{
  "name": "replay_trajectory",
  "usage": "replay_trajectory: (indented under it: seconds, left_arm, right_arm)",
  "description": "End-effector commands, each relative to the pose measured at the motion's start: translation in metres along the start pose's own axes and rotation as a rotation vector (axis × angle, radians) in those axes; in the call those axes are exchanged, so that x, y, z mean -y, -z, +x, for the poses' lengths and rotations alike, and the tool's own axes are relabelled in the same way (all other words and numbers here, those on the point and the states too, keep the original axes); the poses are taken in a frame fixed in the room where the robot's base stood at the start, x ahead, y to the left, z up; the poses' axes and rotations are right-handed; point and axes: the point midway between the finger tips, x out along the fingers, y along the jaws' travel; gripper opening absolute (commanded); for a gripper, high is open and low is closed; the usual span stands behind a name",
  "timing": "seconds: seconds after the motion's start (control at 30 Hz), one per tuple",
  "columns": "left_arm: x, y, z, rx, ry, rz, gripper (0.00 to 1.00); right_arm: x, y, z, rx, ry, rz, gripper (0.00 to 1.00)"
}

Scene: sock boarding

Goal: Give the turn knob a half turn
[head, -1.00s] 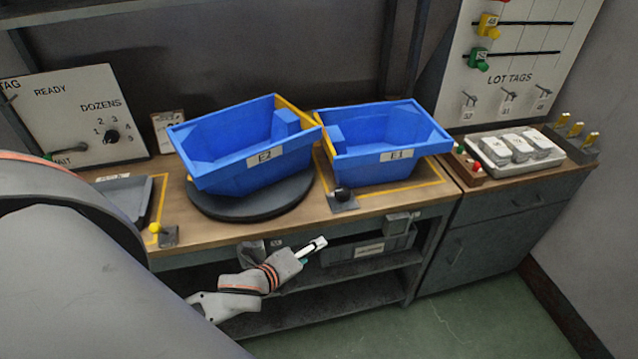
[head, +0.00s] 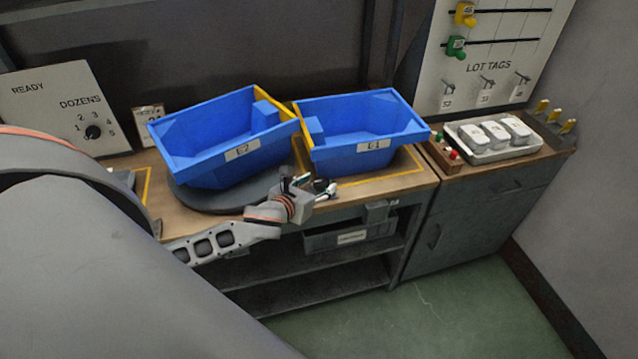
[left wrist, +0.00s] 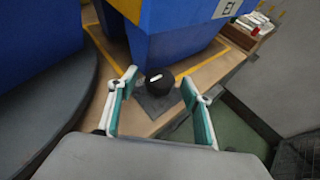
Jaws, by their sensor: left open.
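The turn knob is black and round with a white mark on top, and shows in the left wrist view (left wrist: 159,82) on a dark square plate (left wrist: 158,104) near the bench's front edge. In the head view the knob is mostly hidden by my left gripper (head: 314,188). My left gripper also shows in the left wrist view (left wrist: 157,93), with its two fingers spread apart. The knob lies ahead between the fingertips, and I cannot tell whether they touch it. My right gripper is not seen.
A blue bin marked E2 (head: 215,140) sits tilted on a dark round turntable (head: 215,200). A blue bin marked E1 (head: 360,140) stands just behind the knob. A white tray (head: 490,152) with several pale packs is at the right. The floor in front is clear.

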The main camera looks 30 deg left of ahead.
Motion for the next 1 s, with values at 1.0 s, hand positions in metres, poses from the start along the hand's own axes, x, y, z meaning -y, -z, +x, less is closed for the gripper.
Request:
replay_trajectory:
  seconds: [1.0]
  left_arm:
    - [0.0026,-0.0003,0.0107,0.0,-0.049,-0.025,0.11]
  right_arm:
    - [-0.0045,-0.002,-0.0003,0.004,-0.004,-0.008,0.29]
